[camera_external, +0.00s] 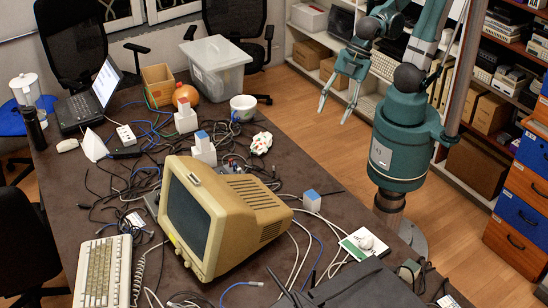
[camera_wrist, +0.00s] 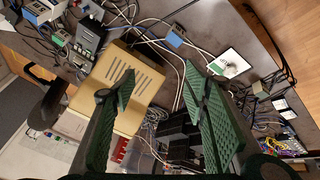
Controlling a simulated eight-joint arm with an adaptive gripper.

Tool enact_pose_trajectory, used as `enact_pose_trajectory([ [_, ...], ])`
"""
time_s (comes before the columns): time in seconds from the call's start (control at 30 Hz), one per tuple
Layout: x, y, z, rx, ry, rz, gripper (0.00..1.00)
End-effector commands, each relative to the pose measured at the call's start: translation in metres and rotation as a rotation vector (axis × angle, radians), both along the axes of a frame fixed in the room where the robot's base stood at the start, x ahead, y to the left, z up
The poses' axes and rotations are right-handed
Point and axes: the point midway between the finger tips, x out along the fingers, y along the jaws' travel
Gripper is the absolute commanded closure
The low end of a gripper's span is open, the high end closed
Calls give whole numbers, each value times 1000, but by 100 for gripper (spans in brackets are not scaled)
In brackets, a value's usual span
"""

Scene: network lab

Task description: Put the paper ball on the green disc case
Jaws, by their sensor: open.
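The disc case (camera_external: 352,250), white with green, lies flat near the right edge of the dark table. A small round white thing that looks like the paper ball (camera_external: 367,241) rests on its top. In the wrist view the case (camera_wrist: 238,58) is right of the fingers, with the pale ball (camera_wrist: 231,71) on its lower part. My gripper (camera_external: 334,114) is open and empty, raised beyond the table's right side and well apart from the case and ball. Its spread fingers (camera_wrist: 160,88) also show in the wrist view, with nothing between them.
Cables lie around the case. A dark flat device (camera_external: 355,290) is at the front. A white, red and green lump (camera_external: 261,143) lies farther back. Space above the case looks clear.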

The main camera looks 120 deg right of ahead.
Motion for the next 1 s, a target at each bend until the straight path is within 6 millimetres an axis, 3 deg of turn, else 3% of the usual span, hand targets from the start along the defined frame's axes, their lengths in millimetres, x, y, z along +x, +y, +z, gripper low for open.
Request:
enact_pose_trajectory([
  [0.5,-49,-65,14,236,-103,-484,55],
  [1.0,-58,-76,16,292,-127,-583,55],
])
